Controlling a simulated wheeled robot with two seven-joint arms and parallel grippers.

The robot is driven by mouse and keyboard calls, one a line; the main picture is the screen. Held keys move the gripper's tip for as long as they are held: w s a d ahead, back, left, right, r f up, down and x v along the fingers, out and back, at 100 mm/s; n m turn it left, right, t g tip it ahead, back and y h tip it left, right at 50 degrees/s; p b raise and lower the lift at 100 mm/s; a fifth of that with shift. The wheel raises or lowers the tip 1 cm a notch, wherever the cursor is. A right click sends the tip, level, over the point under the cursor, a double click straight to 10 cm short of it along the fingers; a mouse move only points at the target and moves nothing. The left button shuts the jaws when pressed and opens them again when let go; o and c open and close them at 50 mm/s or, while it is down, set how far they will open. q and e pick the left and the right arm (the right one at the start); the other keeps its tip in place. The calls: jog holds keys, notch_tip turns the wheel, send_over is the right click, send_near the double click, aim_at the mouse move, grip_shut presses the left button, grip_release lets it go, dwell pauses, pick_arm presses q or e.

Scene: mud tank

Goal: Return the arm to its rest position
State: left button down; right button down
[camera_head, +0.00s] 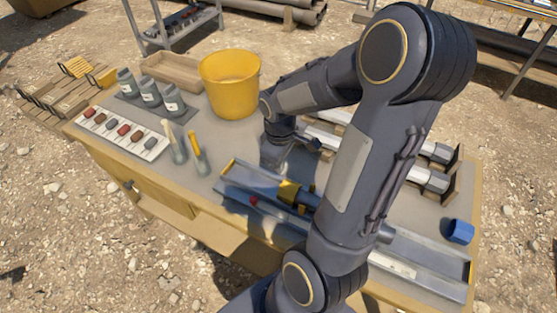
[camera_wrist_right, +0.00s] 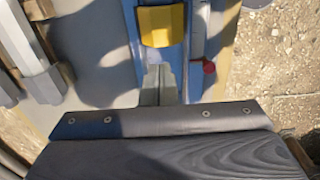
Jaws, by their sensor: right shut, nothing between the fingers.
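My right arm comes in from the bottom of the head view, bends at the upper right and reaches back left over the workbench (camera_head: 228,140). My right gripper (camera_head: 277,156) points down above the bench, just behind a long blue and metal fixture (camera_head: 238,178). In the wrist view its fingers (camera_wrist_right: 158,82) are together and empty, close to the blue fixture (camera_wrist_right: 135,30) with its yellow block (camera_wrist_right: 162,25). Whether they touch it I cannot tell. A red knob (camera_wrist_right: 208,66) is beside the rail. My left gripper is not in view.
A yellow bucket (camera_head: 230,88), a wooden tray (camera_head: 172,71), several grey jars (camera_head: 150,92) and a white sample tray (camera_head: 120,132) stand at the left. Grey metal tubes (camera_head: 428,180) and a blue cup (camera_head: 460,231) are at the right.

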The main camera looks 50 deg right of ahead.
jog(key=shift+r, duration=0.3)
jog(key=s+a+r+m+t+y, duration=0.2)
jog(key=s+a+r, duration=0.2)
jog(key=a, duration=0.4)
jog(key=s+a+r+m+t+y, duration=0.1)
jog(key=s+a+r+m+t, duration=0.2)
jog(key=a+r, duration=0.4)
jog(key=shift+s+a+r+t+y, duration=0.25)
jog(key=shift+s+a+y, duration=0.2)
jog(key=shift+s, duration=0.35)
